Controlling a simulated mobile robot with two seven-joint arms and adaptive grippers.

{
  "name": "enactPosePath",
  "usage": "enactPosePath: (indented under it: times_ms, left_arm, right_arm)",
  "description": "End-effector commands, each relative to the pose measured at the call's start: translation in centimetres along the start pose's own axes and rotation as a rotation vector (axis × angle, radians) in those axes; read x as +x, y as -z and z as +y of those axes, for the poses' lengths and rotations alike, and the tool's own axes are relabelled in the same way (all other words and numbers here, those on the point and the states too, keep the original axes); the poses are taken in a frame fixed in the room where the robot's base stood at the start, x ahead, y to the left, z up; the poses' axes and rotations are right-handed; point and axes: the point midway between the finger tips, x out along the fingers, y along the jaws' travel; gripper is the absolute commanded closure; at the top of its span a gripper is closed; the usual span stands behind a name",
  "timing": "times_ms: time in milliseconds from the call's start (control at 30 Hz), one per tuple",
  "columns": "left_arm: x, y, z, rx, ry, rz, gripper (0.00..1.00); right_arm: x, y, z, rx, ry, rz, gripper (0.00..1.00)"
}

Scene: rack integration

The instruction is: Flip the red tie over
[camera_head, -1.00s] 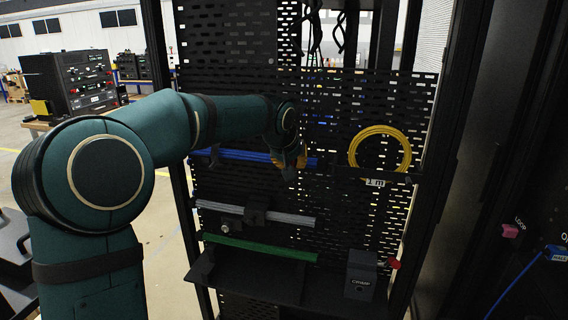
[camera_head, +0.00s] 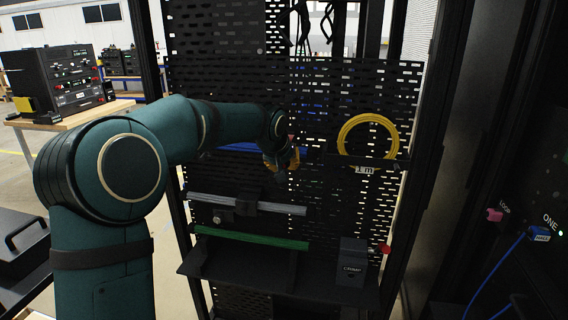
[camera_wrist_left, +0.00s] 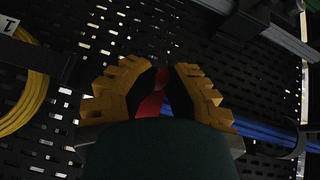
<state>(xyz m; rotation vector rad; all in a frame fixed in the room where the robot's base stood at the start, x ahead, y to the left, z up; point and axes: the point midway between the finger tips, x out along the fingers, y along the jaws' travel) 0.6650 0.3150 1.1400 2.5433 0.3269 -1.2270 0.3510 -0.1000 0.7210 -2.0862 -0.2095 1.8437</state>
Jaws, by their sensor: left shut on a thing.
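My left gripper (camera_head: 283,160) is in front of the black perforated panel, near the right end of the blue bundle (camera_head: 235,147). In the left wrist view its yellow-toothed fingers (camera_wrist_left: 166,78) are closed around a narrow red strip, the red tie (camera_wrist_left: 152,101). The red strip shows between the dark finger pads; its lower part is hidden behind my wrist. In the head view the tie is too small and dark to make out surely. My right gripper is in neither view.
A coiled yellow cable (camera_head: 343,136) hangs right of the gripper. Below are a grey bundle (camera_head: 283,208), a green bundle (camera_head: 255,238) and a crimp box (camera_head: 352,262) on a shelf. Rack posts stand at both sides. A blue cable (camera_head: 497,266) hangs at right.

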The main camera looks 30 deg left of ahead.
Motion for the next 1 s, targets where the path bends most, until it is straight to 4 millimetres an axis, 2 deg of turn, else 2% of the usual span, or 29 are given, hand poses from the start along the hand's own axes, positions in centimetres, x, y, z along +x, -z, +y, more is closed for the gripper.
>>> enactPosePath:
  times_ms: [33, 267, 300, 367, 767, 867, 1000]
  left_arm:
    - [0.5, -0.6, -0.2, 0.0, 0.007, -0.019, 1.0]
    - [0.5, -0.6, -0.2, -0.001, 0.007, -0.018, 1.0]
    - [0.5, -0.6, -0.2, -0.001, 0.007, -0.019, 0.77]
    - [0.4, -0.6, -0.2, -0.001, 0.007, -0.017, 0.58]
    - [-0.4, -0.2, -0.1, 0.0, 0.002, -0.005, 0.58]
    - [-1.7, -0.1, -0.1, -0.001, 0.001, -0.003, 0.58]
    - [-4.4, -0.1, 0.0, -0.001, 0.0, -0.003, 0.58]
  right_arm:
    - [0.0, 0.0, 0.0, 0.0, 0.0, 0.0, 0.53]
    - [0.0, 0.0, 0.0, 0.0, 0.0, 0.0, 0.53]
    - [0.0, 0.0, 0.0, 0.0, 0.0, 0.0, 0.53]
    - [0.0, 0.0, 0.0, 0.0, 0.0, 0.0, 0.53]
    - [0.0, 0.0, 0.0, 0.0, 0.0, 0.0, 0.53]
    - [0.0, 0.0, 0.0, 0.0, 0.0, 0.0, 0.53]
    - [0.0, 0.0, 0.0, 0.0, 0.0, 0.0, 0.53]
